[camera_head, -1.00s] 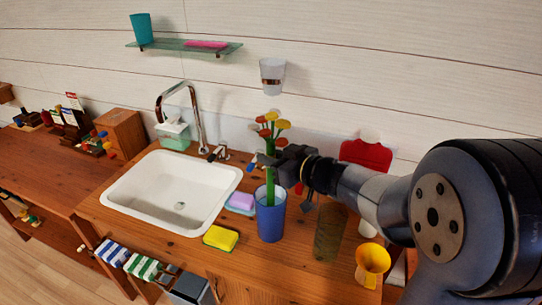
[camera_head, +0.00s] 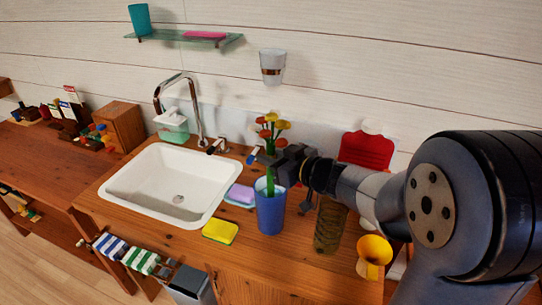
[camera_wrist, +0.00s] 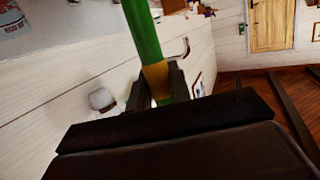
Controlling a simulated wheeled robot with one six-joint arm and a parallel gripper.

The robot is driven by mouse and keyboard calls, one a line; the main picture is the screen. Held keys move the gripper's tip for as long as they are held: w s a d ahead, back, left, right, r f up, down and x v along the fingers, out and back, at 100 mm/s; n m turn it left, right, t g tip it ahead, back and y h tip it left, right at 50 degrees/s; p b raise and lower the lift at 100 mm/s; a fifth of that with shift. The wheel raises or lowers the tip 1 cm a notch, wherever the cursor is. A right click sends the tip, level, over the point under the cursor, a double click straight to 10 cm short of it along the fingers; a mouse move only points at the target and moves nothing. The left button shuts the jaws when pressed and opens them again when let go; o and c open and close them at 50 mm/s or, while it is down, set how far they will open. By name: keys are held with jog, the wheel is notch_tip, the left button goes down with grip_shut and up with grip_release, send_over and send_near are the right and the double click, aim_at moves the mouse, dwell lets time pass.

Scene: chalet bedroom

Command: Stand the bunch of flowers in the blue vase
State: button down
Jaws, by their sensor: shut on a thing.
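The bunch of flowers (camera_head: 270,128) has orange, red and yellow heads on a thick green stem. My gripper (camera_head: 277,170) is shut on the stem below the heads. The stem (camera_wrist: 143,35) also shows between the fingers in the wrist view, with a yellow-brown band at the fingers. The blue vase (camera_head: 270,212) stands upright on the wooden counter, right of the sink. The lower stem shows at the vase mouth, and its end is hidden, seemingly inside the vase. The stem is nearly upright.
The sink (camera_head: 166,186), yellow sponge (camera_head: 220,231) and purple soap (camera_head: 241,194) lie left of the vase. A cup (camera_head: 272,64) hangs on the wall above.

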jog(key=shift+f+b, duration=0.55)
jog(key=shift+f, duration=0.4)
grip_release()
dwell(0.9)
dwell(0.7)
jog(key=shift+p+v, duration=2.6)
jog(key=shift+v, duration=2.4)
jog(key=shift+a+f, duration=0.1)
jog(key=shift+f, duration=0.05)
